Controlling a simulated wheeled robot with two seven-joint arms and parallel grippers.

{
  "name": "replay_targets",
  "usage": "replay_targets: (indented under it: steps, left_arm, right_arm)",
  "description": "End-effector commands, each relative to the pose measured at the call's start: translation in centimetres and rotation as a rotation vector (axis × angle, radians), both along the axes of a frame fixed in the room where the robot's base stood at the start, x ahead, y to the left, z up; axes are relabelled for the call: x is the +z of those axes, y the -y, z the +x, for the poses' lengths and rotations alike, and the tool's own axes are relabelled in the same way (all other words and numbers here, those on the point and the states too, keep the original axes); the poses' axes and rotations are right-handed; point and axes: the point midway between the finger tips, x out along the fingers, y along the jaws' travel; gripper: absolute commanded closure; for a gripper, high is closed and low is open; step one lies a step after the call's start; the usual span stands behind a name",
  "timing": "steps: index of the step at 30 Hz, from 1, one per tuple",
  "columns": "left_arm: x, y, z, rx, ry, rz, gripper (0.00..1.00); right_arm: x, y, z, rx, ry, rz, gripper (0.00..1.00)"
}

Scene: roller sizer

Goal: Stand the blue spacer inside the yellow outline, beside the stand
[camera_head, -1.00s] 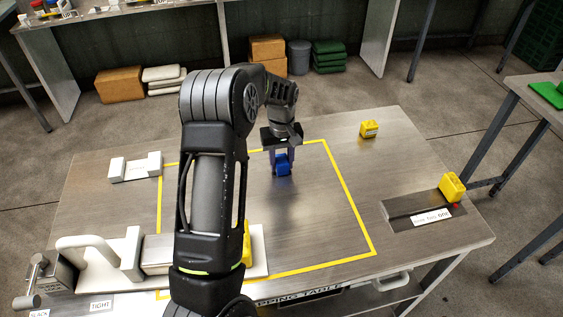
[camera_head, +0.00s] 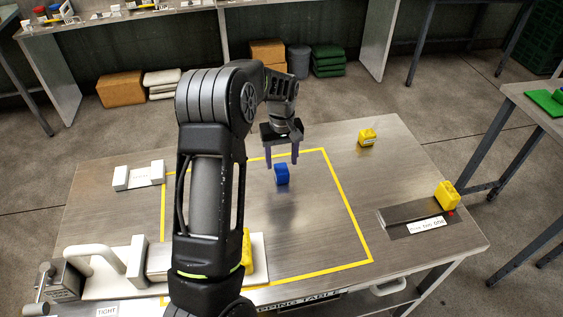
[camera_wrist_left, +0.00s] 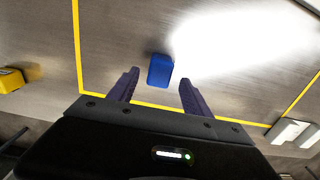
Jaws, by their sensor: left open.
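The blue spacer (camera_head: 281,174) stands on the metal table inside the yellow outline (camera_head: 345,200), near its far side. My left gripper (camera_head: 282,159) is open, just above and behind the spacer, with nothing held. In the left wrist view, the spacer (camera_wrist_left: 160,70) shows just beyond the gap between the open fingertips (camera_wrist_left: 159,77), apart from them. A small white stand-like bracket (camera_head: 139,175) is at the left, by the outline's left edge. I cannot tell if it is the stand that is meant. My left arm hides part of the outline's left side.
A white fixture with a handle (camera_head: 95,250) fills the table's front left, with a yellow piece (camera_head: 247,252) partly behind my arm. Yellow blocks stand at the back right (camera_head: 367,137) and by a dark plate (camera_head: 447,195). The outline's right half is bare.

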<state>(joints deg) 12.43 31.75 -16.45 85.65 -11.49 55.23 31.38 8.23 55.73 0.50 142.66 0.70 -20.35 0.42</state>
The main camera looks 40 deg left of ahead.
Motion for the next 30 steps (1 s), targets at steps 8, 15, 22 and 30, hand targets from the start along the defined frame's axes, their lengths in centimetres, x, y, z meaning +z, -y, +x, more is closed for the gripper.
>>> replay_targets:
  steps: [8,15,22,30]
  left_arm:
    - [5.7,-0.1,0.0,0.001,0.002,0.001,0.42]
    - [6.9,0.0,0.0,0.0,0.0,0.0,0.42]
    - [6.8,0.0,0.0,0.0,0.0,0.0,0.42]
    - [6.8,0.0,0.0,0.0,0.0,0.0,0.42]
  right_arm:
    - [3.3,0.4,-0.1,-0.002,-0.014,-0.008,1.0]
    - [3.4,0.5,-0.1,-0.002,-0.016,-0.01,1.0]
    - [3.4,0.5,-0.1,-0.002,-0.016,-0.01,1.0]
    - [3.4,0.5,-0.1,-0.002,-0.016,-0.01,1.0]
